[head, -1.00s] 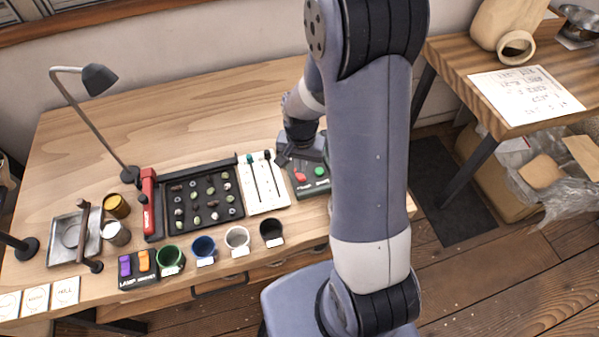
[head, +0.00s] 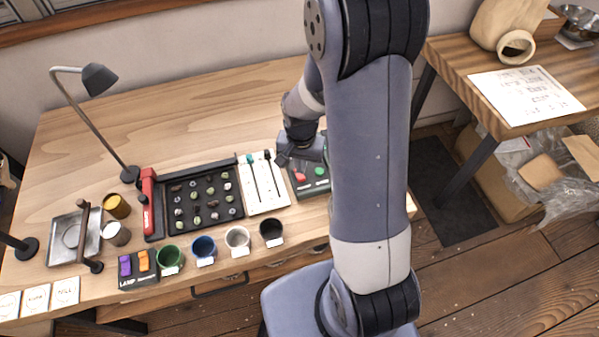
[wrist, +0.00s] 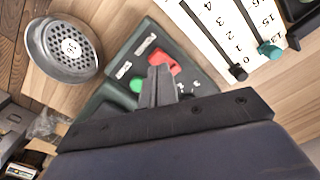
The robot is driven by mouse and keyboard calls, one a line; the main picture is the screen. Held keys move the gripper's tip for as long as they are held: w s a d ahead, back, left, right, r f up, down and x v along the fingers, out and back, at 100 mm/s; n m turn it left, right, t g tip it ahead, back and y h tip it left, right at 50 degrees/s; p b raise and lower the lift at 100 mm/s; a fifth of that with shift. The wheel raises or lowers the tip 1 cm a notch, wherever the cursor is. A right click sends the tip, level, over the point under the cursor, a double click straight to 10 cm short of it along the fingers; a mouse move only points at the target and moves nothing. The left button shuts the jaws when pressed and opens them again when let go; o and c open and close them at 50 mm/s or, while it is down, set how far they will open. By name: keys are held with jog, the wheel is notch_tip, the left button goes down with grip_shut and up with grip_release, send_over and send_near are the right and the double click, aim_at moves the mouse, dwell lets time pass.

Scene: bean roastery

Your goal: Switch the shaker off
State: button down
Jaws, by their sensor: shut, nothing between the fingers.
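A dark control box (head: 322,187) with a red button (head: 299,176) and a green button (head: 320,171) stands right of the slider panel. In the wrist view the red button (wrist: 162,61) and green button (wrist: 137,85) lie just beyond my gripper (wrist: 158,72). The fingers are shut, empty, and partly cover the box around the red button; I cannot tell if they touch it. The box's labels are too small to read. In the head view my gripper (head: 281,158) is over the box's back left part. A black tray (head: 163,231) with many beans sits further left.
The white slider panel (head: 272,200) is beside the box. Several cups, including a black cup (head: 271,231), line the front. A purple-and-orange switch box (head: 138,281), lamp (head: 100,79) and red-handled tool (head: 148,190) stand left. A perforated metal cup (wrist: 64,48) shows in the wrist view. The back of the table is clear.

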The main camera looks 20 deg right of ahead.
aim_at(301, 176)
jog(key=shift+f+b, duration=1.05)
jog(key=shift+f, duration=0.2)
dwell(0.6)
jog(key=shift+r+p, duration=2.65)
jog(key=shift+r, duration=0.9)
jog(key=shift+f, duration=0.1)
notch_tip(301, 176, down, 7)
jog(key=b, duration=0.5)
jog(key=shift+r, duration=0.25)
